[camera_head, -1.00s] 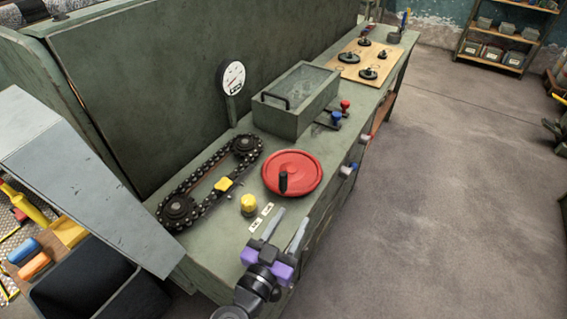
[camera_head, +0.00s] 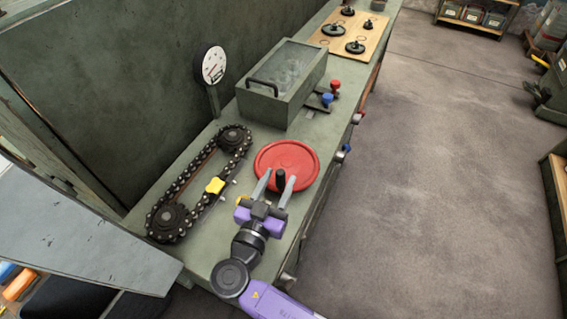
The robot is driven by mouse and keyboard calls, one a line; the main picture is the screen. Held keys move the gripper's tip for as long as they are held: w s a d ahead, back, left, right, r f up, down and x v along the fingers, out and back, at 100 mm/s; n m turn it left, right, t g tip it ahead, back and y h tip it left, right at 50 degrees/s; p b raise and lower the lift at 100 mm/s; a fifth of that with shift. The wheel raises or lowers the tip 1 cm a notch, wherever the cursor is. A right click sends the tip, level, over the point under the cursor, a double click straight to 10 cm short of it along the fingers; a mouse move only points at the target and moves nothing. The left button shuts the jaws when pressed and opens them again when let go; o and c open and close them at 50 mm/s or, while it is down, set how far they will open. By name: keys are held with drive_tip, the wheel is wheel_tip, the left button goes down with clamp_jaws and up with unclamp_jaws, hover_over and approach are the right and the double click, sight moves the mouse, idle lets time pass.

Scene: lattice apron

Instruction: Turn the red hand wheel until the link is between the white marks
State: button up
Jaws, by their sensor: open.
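The chain (camera_head: 183,185) loops around two dark sprockets left of the wheel. The yellow link (camera_head: 214,186) sits on the chain's near run.
A dial gauge (camera_head: 212,65) stands behind the chain. A lidded green box (camera_head: 283,85) with red and blue knobs beside it stands beyond the wheel. A wooden board (camera_head: 351,33) with black fittings is farther off. The floor at right is clear.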

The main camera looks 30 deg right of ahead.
sight(284, 168)
drive_tip(key=shift+p+x, duration=0.5)
drive_tip(key=shift+x, duration=1.85)
clamp_jaws()
drive_tip(key=shift+a, duration=0.1)
